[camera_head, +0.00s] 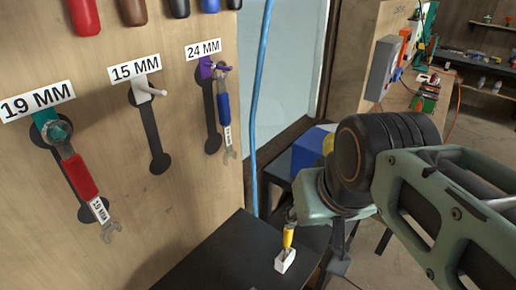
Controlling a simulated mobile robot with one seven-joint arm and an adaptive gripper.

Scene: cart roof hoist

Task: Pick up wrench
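A red-gripped wrench (82,178) hangs on a teal peg under the 19 MM label. A blue-gripped wrench (223,110) hangs on a purple peg under the 24 MM label. The white peg (148,89) under the 15 MM label holds nothing, and its dark wrench outline is bare. A small yellow-handled item (288,237) with a white block at its lower end is upright over the black table; I cannot tell whether it is a wrench. My gripper (335,255) is right beside it, mostly hidden by my wrist, so its fingers and any contact are unclear.
The wooden tool board (120,215) stands at the left, with several coloured handles along its top. The black table (225,255) below is mostly bare. A blue cable (260,90) hangs in the middle. A blue box (310,150) is behind my arm.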

